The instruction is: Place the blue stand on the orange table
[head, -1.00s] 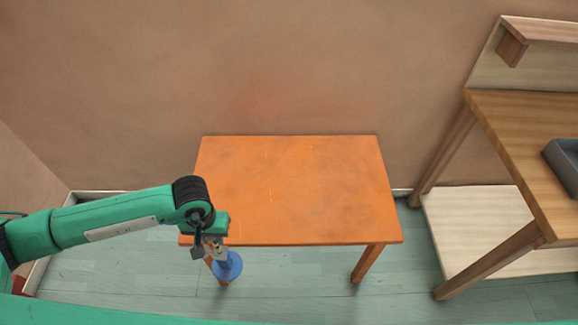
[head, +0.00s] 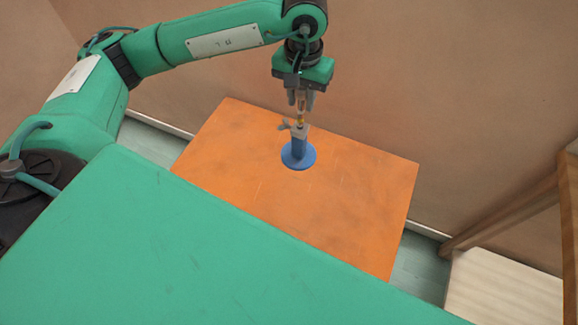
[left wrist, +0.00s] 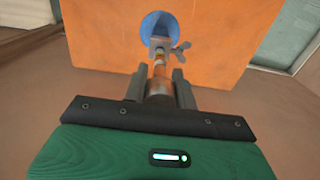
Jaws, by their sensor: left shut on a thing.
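The blue stand (head: 298,156) has a round base, a short post and a grey wing-nut clamp near its top. My left gripper (head: 301,103) is shut on the stand's upper rod and holds it upright, base down. In the head view the stand shows over the orange table (head: 350,205); I cannot tell whether its base touches the top. In the left wrist view the blue base (left wrist: 159,28) lies beyond the fingers, against the orange tabletop (left wrist: 100,40). My right gripper is in neither view.
My own green body covers the lower left of the head view and hides the table's near side. A wooden workbench (head: 495,215) with a pale lower shelf (head: 500,290) stands at the right. The visible tabletop around the stand is clear.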

